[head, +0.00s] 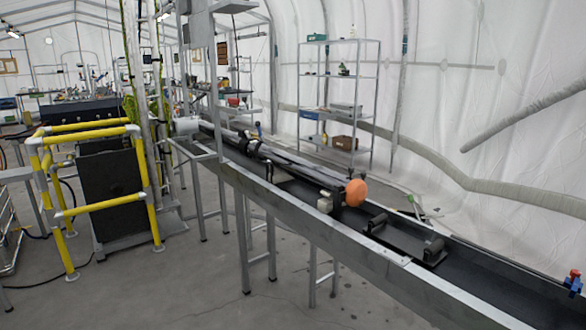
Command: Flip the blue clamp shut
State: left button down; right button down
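A small blue clamp-like piece with a red top (573,281) stands at the far right end of the long conveyor-like bench (480,284), near the picture's edge. I cannot tell which of these is the blue clamp, and both are too small to read clearly as open or shut. Neither of my grippers is in view.
An orange ball-like knob (355,193) sits on a dark mechanism mid-bench. A black plate with rollers (403,238) lies to its right. Yellow guard rails (100,128) stand at left. A metal shelf (338,76) stands behind. The grey floor in front is clear.

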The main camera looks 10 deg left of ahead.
aim_at(258, 123)
jog(key=i+z, duration=0.2)
jog(key=z, duration=0.25)
jog(key=i+j+z, duration=0.15)
jog(key=z, duration=0.3)
jog(key=i+j+z, duration=0.15)
jog(key=z, duration=10.05)
